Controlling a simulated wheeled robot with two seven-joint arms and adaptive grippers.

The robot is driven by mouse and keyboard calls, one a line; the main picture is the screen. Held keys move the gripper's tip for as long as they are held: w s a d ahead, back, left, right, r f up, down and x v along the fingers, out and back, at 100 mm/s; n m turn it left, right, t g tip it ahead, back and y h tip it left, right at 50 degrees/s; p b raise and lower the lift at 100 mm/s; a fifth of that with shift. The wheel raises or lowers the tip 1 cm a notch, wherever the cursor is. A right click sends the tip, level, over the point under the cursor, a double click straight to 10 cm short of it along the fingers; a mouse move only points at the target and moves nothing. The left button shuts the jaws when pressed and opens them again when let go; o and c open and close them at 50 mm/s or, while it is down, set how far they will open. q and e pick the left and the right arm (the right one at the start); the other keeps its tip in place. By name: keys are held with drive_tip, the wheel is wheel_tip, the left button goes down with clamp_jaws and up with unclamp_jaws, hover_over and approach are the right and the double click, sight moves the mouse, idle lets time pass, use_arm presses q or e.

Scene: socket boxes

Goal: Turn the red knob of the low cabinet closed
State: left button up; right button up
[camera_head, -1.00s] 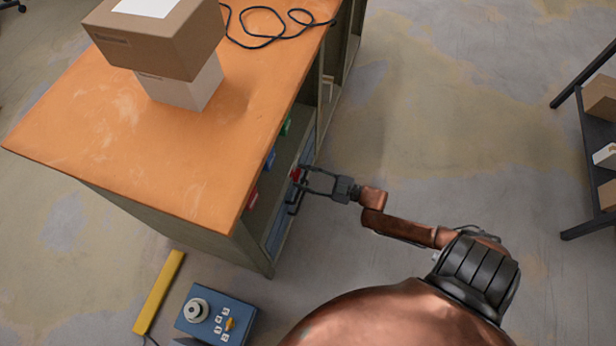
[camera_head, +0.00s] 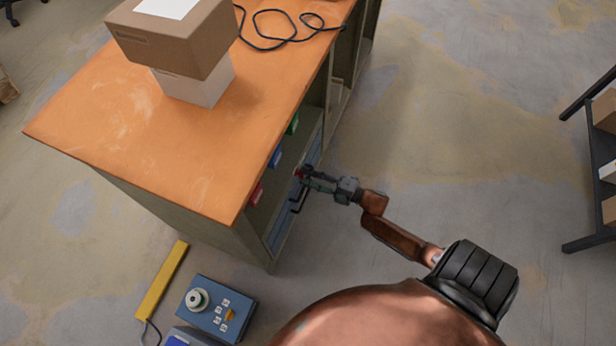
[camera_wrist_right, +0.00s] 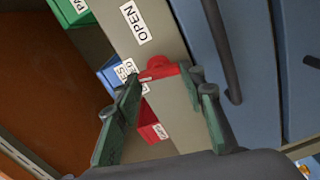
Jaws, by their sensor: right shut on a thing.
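The red knob (camera_head: 299,171) sits on the side of the low cabinet (camera_head: 275,250) that faces my right arm. It also shows in the right wrist view (camera_wrist_right: 160,69) as a small red bar between my fingertips, on a grey-green panel with an "OPEN" label (camera_wrist_right: 134,23). My right gripper (camera_head: 305,174) is shut on the knob, with a finger at each end of the bar in the right wrist view (camera_wrist_right: 160,82). In the head view the fingers partly hide the knob. My left gripper is not in view.
Blue doors with a dark handle (camera_wrist_right: 228,60) are beside the knob. Coloured bins, including a red bin (camera_wrist_right: 150,125), stand in the cabinet. Boxes (camera_head: 175,40) and a cable (camera_head: 275,42) rest on the orange top. A blue control box (camera_head: 215,310) lies on the floor near the cabinet; a shelf (camera_head: 585,130) stands right.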

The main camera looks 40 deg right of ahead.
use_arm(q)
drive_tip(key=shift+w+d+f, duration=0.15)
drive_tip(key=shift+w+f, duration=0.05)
use_arm(e)
drive_tip(key=shift+f+n, duration=0.15)
drive_tip(key=shift+n, duration=0.85)
drive_tip(key=o, duration=1.2)
drive_tip(key=shift+c, duration=0.2)
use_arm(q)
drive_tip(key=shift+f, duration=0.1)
use_arm(e)
drive_tip(key=shift+s, duration=0.1)
drive_tip(key=v, duration=1.2)
